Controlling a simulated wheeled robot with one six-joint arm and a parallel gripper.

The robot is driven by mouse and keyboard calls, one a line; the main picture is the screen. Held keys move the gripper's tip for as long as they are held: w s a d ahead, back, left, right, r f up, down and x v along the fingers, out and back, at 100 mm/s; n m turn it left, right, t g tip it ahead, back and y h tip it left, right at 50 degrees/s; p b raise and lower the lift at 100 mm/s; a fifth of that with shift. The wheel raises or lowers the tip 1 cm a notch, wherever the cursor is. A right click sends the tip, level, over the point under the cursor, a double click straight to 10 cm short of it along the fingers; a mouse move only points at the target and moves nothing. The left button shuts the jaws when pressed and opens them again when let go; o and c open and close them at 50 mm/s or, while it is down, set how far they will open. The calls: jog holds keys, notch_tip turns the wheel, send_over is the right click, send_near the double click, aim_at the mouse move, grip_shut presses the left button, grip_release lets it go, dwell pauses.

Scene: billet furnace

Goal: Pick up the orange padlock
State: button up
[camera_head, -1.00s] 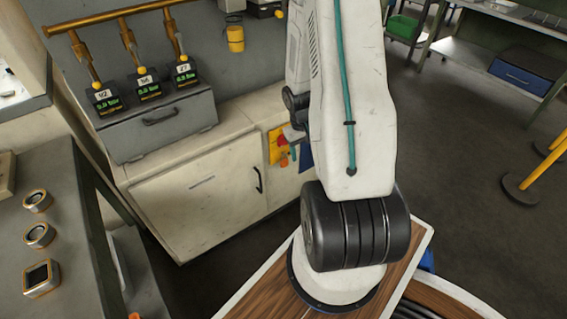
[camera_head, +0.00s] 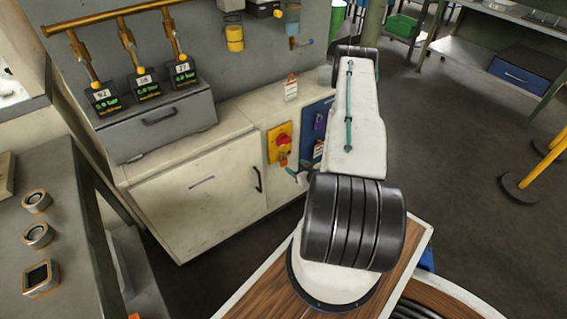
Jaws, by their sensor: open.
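The orange padlock (camera_head: 283,159) appears as a small orange shape just below the red knob on a yellow plate, on the front of the pale cabinet. Its details are too small to make out. My gripper (camera_head: 297,175) shows only as a small pale and teal tip to the left of my arm, low in front of the cabinet and slightly below and right of the padlock. It looks open and apart from the padlock, though the gap is hard to judge. My arm hides the rest of the gripper.
The yellow plate with the red knob (camera_head: 283,138) is beside a blue panel (camera_head: 308,140) holding a purple padlock (camera_head: 319,122). A grey box (camera_head: 157,120) with gauges stands on the cabinet (camera_head: 200,192). Open floor lies to the right.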

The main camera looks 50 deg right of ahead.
aim_at(285, 161)
jog(key=x, duration=0.7)
jog(key=shift+w+a+f, duration=0.15)
jog(key=shift+w+f, duration=0.05)
jog(key=shift+f, duration=0.15)
jog(key=c, duration=1.1)
